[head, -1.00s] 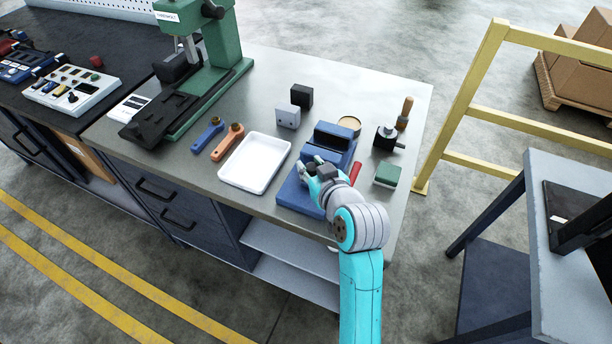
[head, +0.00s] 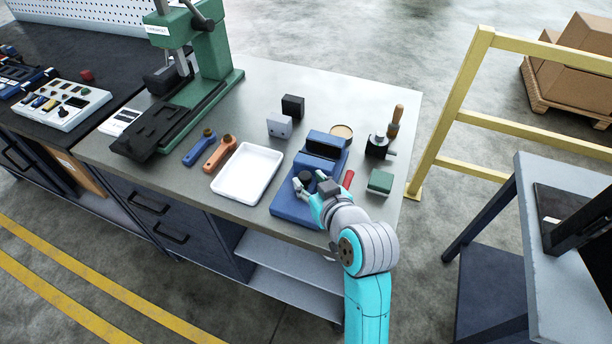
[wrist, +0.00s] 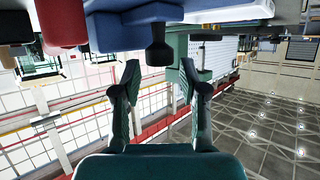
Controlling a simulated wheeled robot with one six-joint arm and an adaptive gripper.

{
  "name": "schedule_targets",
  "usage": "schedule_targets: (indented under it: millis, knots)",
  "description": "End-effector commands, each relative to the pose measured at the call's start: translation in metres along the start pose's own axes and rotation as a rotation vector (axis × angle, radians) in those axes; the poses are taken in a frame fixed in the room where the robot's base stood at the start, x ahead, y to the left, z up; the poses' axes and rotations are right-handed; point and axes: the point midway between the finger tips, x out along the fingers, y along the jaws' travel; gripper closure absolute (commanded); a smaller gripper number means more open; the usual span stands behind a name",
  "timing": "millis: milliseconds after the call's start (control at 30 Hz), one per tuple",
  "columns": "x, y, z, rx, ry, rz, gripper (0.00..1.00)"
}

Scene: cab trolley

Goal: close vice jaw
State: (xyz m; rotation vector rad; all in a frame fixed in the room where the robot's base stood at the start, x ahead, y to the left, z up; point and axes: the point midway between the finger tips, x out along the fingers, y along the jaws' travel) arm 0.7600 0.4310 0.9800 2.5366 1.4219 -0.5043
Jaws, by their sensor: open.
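The blue vice (head: 322,145) stands near the front edge of the grey bench, its blue base (head: 290,208) reaching towards me. A dark round knob (head: 305,176) shows at the vice's near side. My gripper (head: 312,184) is open over the front of the vice, its fingers around or just short of the knob. In the wrist view the vice (wrist: 120,32) hangs along the top of the picture, and the dark knob (wrist: 158,52) lies ahead of the gap between my fingertips (wrist: 160,70). The gap looks empty; contact cannot be told.
A white tray (head: 247,174) lies left of the vice. A red-handled item (head: 348,179) and a green block (head: 380,182) are close on its right. Dark and grey blocks (head: 280,126) stand behind. A yellow rail (head: 445,130) stands beyond the bench's right end.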

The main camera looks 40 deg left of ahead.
Motion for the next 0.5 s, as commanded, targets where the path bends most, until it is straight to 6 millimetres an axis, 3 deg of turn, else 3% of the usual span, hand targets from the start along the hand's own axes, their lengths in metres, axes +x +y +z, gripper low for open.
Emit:
schedule_targets:
  millis: [200, 500]
  knots:
    - [-0.045, 0.001, 0.0, 0.001, 0.0, 0.003, 0.57]
    - [-0.08, 0.001, 0.0, 0.0, -0.001, 0.002, 0.57]
